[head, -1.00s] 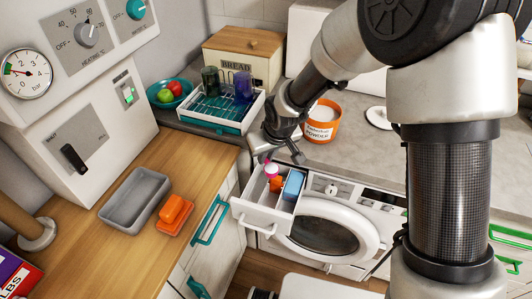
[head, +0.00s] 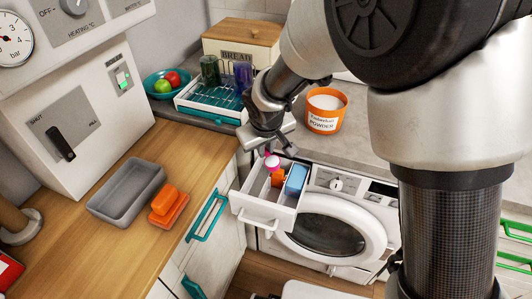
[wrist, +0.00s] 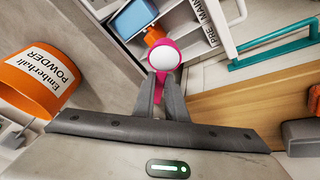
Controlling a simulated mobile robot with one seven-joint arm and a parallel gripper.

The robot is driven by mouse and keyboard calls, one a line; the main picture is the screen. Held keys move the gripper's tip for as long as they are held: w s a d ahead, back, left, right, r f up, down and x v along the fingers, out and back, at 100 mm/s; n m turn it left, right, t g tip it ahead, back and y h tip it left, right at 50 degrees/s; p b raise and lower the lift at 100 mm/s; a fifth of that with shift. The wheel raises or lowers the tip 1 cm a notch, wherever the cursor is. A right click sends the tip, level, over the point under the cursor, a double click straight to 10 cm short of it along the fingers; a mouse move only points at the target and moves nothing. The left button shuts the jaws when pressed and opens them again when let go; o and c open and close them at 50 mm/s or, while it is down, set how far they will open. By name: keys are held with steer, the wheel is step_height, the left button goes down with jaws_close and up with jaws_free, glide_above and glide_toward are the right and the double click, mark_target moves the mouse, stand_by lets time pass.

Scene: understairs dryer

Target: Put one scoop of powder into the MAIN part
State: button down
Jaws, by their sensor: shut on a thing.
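My gripper (wrist: 162,98) is shut on the handle of a pink scoop (wrist: 176,47). In the wrist view the scoop's bowl is filled with white powder. In the head view the scoop (head: 272,162) hangs above the back of the open white detergent drawer (head: 262,221) of the washing machine. The drawer has compartments, with labels reading "PRE" and "MAIN" (wrist: 197,10) in the wrist view. An orange piece (head: 277,180) and a blue block (head: 297,179) sit in the drawer. The orange powder tub (head: 325,119), open with white powder, stands on the counter behind.
A dish rack (head: 212,100) with two cups, a bread box (head: 240,45) and a bowl of fruit (head: 155,87) stand at the back.

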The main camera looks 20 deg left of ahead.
steer(key=shift+s+a+f+n+t+h+b, duration=0.15)
steer(key=shift+t+h+b, duration=0.4)
steer(key=shift+b, duration=1.5)
steer(key=shift+s+a+f+n+t+h+b, duration=0.15)
steer(key=shift+t+h+b, duration=0.4)
steer(key=shift+b, duration=1.5)
steer(key=b, duration=0.2)
steer(key=t+h+b, duration=0.1)
steer(key=b, duration=0.2)
steer(key=shift+s+a+f+t, duration=0.15)
steer(key=shift+a+t, duration=0.05)
steer(key=shift+t, duration=0.1)
steer(key=shift+s+a+f+n+t+h+b, duration=0.15)
steer(key=shift+n+t+h+b, duration=0.2)
steer(key=shift+t+h, duration=0.55)
steer(key=shift+s+a+f+n+t+h+b, duration=0.1)
steer(key=shift+f+n+t+h, duration=0.1)
steer(key=shift+n+t+h, duration=0.45)
steer(key=shift+s+a+f+n+t+h+b, duration=0.15)
steer(key=shift+n+t+h+b, duration=0.1)
steer(key=shift+t+h, duration=0.8)
steer(key=shift+w, duration=0.1)
